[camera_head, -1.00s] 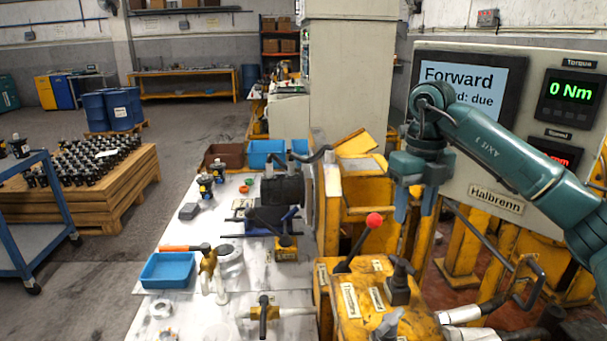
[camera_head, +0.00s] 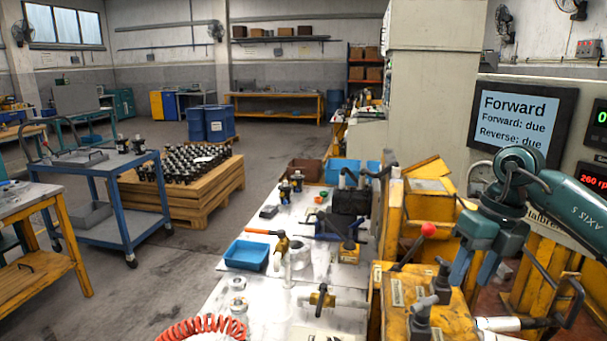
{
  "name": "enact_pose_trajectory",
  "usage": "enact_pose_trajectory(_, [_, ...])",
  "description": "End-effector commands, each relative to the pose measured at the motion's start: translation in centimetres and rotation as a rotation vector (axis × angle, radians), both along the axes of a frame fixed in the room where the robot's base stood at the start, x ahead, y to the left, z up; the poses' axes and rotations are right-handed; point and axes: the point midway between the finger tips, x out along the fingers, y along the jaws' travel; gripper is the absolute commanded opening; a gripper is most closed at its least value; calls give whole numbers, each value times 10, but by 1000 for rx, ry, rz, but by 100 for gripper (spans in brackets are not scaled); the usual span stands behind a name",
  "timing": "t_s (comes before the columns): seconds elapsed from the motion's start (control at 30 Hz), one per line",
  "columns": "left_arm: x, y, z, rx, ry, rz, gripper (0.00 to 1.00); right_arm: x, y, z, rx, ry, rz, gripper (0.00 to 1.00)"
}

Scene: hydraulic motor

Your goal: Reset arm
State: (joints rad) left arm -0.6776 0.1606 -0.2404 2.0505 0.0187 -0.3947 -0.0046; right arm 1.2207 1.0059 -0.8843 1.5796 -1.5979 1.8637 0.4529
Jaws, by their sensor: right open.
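My right arm comes in from the right edge of the head view, and its teal gripper (camera_head: 473,270) hangs with its fingers pointing down. The two fingers are apart with nothing between them. The gripper is in front of the display panel and above the right part of the yellow machine (camera_head: 452,318). A lever with a red knob (camera_head: 428,230) stands to the left of the gripper, apart from it. My left gripper is not in view.
The screen (camera_head: 520,117) reads "Forward: due, Reverse: due". A white bench (camera_head: 222,296) holds a blue tray (camera_head: 247,254), a dark motor (camera_head: 350,201) and several fittings. Floor between is clear.

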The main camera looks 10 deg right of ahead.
Motion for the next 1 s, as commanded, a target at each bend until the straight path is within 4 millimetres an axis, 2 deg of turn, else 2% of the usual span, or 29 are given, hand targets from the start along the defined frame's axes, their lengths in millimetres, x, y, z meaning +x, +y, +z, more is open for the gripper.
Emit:
enact_pose_trajectory(0.03, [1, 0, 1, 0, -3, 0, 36, 0, 25, -16, 73, 6, 46, 46])
enact_pose_trajectory(0.1, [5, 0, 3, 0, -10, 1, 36, -1, 61, -34, 195, 6, 102, 46])
enact_pose_trajectory(0.17, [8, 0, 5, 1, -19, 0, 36, -5, 95, -48, 320, 9, 142, 46])
enact_pose_trajectory(0.27, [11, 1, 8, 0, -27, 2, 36, -20, 162, -67, 588, 21, 184, 46])
enact_pose_trajectory(0.3, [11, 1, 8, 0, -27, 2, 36, -28, 189, -71, 717, 29, 180, 46])
enact_pose_trajectory(0.4, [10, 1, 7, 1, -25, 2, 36, -45, 246, -70, 1041, 52, 107, 46])
enact_pose_trajectory(0.5, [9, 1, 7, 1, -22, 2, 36, -54, 280, -61, 1341, 80, -58, 46])
enact_pose_trajectory(0.63, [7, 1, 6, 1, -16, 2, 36, -51, 292, -59, 1656, 127, -406, 46])
enact_pose_trajectory(0.77, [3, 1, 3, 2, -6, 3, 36, -42, 275, -86, 1842, 183, -877, 46])
enact_pose_trajectory(0.87, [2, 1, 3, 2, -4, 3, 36, -45, 251, -130, 1875, 241, -1295, 46])
enact_pose_trajectory(0.97, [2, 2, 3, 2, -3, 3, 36, -66, 226, -190, 1797, 313, -1728, 46])
enact_pose_trajectory(1.0, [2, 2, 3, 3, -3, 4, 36, -79, 218, -213, 1742, 345, -1885, 46])
